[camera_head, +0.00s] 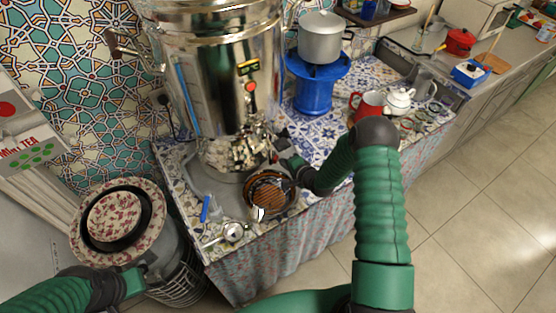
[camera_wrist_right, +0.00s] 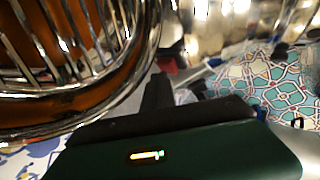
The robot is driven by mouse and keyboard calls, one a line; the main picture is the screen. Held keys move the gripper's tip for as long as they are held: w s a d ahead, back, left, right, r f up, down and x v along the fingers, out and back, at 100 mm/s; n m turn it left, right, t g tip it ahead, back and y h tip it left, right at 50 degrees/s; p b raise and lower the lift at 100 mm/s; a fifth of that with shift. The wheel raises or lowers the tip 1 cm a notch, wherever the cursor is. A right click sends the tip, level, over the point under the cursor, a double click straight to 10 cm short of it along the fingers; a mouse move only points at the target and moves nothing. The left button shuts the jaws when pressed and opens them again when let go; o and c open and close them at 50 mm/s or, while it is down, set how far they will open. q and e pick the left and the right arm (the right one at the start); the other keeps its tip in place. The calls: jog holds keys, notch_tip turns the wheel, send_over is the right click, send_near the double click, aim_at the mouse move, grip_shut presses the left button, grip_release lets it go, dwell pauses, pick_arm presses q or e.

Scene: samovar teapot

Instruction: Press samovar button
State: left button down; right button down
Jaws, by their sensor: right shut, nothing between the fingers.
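The samovar (camera_head: 210,95) is a large shiny metal urn standing on the tiled counter at the back left. On its front are a small dark display (camera_head: 248,67) and a round red button (camera_head: 250,87) below it. My right gripper (camera_head: 281,143) is shut and empty, low in front of the samovar's base, below and to the right of the button and apart from it. In the right wrist view its dark finger (camera_wrist_right: 159,92) points toward blurred shiny metal; the button cannot be made out there. My left gripper (camera_head: 150,265) is low at the left, its fingers unclear.
A round brown vessel with metal ribs (camera_head: 268,192) sits just below my right gripper and fills the wrist view's upper left (camera_wrist_right: 65,55). A blue stand (camera_head: 318,90) with a grey pot (camera_head: 320,38), a red mug (camera_head: 368,104) and a white teapot (camera_head: 399,101) stand to the right.

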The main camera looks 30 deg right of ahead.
jog(key=shift+s+d, duration=0.25)
jog(key=shift+s+d+p, duration=0.35)
jog(key=shift+s+d, duration=0.6)
jog(key=shift+s, duration=0.25)
jog(key=shift+s+d+p, duration=0.3)
jog(key=shift+s+d, duration=0.6)
jog(key=shift+s, duration=0.3)
